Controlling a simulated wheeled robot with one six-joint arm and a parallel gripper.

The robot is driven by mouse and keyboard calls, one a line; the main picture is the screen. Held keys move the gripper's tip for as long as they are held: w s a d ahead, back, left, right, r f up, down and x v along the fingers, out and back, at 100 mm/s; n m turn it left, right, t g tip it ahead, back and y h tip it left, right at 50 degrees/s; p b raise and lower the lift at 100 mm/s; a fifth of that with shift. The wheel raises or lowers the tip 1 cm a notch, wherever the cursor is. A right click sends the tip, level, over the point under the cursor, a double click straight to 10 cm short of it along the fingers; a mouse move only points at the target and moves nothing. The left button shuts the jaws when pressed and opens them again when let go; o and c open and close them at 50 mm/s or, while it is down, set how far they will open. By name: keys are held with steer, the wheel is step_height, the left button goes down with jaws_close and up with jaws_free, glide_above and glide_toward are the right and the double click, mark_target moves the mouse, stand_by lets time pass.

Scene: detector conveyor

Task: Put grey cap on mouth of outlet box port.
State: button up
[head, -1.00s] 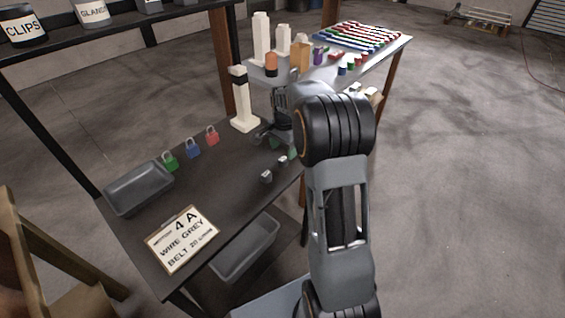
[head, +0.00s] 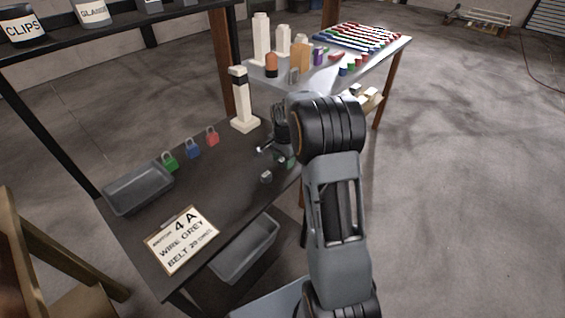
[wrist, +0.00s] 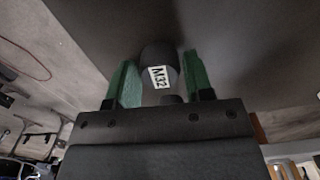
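My gripper (head: 275,155) is low over the dark workbench in the head view, partly hidden by my own arm. In the wrist view its two green fingers (wrist: 160,82) are spread apart. A dark grey cylindrical piece labelled M32 (wrist: 152,54) is between or just beyond them, with narrow gaps showing at its sides. A smaller dark round part shows below it. A small grey piece (head: 266,176) stands on the bench near the gripper. I cannot tell which piece is the grey cap, and I cannot make out the outlet box port.
Green (head: 170,162), blue (head: 192,149) and red (head: 212,137) padlocks stand by a grey tray (head: 138,190). A cream post (head: 240,100) rises behind the gripper. A sign (head: 181,240) lies at the front. A side table (head: 385,50) holds several coloured parts.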

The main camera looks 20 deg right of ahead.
steer(key=c, duration=0.6)
steer(key=shift+c, duration=0.2)
